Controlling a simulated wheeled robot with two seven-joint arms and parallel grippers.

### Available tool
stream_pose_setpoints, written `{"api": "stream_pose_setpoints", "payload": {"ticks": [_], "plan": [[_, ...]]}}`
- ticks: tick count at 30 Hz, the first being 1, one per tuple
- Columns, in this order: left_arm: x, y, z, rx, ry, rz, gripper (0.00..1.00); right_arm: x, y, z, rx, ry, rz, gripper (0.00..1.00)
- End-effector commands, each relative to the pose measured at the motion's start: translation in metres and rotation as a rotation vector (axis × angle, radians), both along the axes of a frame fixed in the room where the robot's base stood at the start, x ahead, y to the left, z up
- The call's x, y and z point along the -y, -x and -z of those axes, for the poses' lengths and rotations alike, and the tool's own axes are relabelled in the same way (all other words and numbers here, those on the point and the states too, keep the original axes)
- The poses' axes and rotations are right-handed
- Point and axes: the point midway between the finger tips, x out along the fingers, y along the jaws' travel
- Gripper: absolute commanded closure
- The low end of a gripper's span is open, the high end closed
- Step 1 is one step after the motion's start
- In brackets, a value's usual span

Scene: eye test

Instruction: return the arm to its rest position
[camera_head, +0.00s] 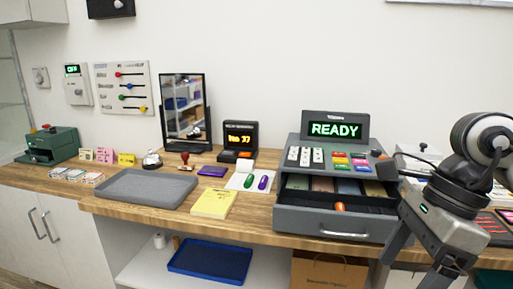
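My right arm (468,165) comes in from the right edge. It hangs in front of the right end of the wooden counter (265,222). Its gripper (410,272) points down, with the fingers apart and nothing seen between them. It is in front of and just right of the cash register's (345,224) open drawer; I cannot tell whether they touch. The lower fingertips run near the bottom edge of the view. My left gripper is not in view.
The register's display reads READY. A grey tray (147,201), yellow pad (214,204), mirror (185,143) and small display (240,138) stand on the counter. A blue tray (210,262) and paper bag (328,272) are below. My arm partly hides items at the right.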

Motion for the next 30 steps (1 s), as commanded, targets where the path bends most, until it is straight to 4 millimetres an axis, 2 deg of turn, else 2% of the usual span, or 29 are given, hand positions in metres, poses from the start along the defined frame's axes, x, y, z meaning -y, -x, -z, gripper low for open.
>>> {"api": "stream_pose_setpoints", "payload": {"ticks": [5, 9, 14, 15, 17, 20, 22, 23, 25, 28, 29, 30], "plan": [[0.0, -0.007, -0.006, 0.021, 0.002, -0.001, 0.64, -0.05, 0.014, 0.014, -0.116, -0.228, -0.023, 0.2], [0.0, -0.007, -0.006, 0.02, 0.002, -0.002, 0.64, -0.097, 0.03, 0.015, -0.258, -0.482, -0.004, 0.2], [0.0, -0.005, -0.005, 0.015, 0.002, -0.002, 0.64, -0.152, 0.045, -0.003, -0.537, -0.89, 0.119, 0.2], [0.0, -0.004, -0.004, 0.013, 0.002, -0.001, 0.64, -0.163, 0.043, -0.011, -0.635, -1.018, 0.186, 0.2], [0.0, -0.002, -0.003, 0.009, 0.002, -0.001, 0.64, -0.172, 0.034, -0.022, -0.8, -1.213, 0.32, 0.2], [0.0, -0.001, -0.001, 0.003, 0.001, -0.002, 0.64, -0.168, 0.003, -0.024, -1.085, -1.505, 0.617, 0.2], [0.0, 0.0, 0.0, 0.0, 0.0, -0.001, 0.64, -0.154, -0.023, -0.006, -1.287, -1.672, 0.878, 0.2], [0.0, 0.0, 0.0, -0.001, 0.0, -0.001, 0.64, -0.145, -0.034, 0.008, -1.373, -1.73, 1.004, 0.2], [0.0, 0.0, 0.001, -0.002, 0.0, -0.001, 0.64, -0.124, -0.051, 0.053, -1.564, -1.837, 1.321, 0.2], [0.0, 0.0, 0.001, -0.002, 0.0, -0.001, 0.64, -0.097, -0.053, 0.125, -1.776, -1.893, 1.749, 0.2], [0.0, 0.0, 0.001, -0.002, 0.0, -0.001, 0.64, -0.091, -0.049, 0.146, 1.728, 1.788, -1.769, 0.2], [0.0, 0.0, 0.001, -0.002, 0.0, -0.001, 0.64, -0.083, -0.041, 0.174, 1.649, 1.643, -1.776, 0.2]]}}
